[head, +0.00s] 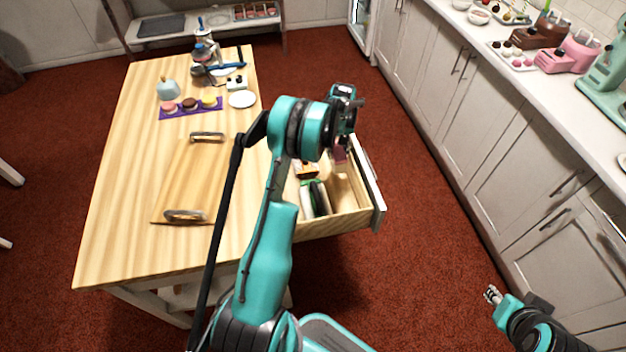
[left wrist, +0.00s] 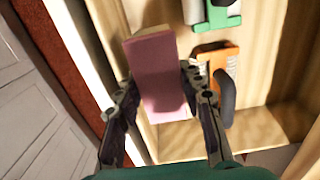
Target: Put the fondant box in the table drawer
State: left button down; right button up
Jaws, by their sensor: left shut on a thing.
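My left gripper (left wrist: 163,115) is shut on the pink fondant box (left wrist: 160,75) in the left wrist view. The box is held between the two fingers, with its pale end showing at the top. In the head view the fondant box (head: 340,154) hangs below my left wrist, over the open table drawer (head: 348,220). The drawer (left wrist: 185,142) also shows below the box in the left wrist view. My left fingers are largely hidden in the head view. My right gripper (head: 493,295) shows at the lower right, over the floor, away from the table.
The drawer holds an orange item (head: 306,170) and a green-and-white item (head: 316,200) on its left side; its right side looks bare. A wooden tray (head: 185,180) with handles lies on the table. Cabinets (head: 480,120) line the right.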

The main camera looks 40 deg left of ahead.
pick_arm(q)
notch_tip(320, 180, down, 9)
jog(key=b, duration=0.3)
jog(key=shift+f, duration=0.15)
jog(key=c, duration=1.3)
grip_release()
jog(key=shift+o, duration=0.4)
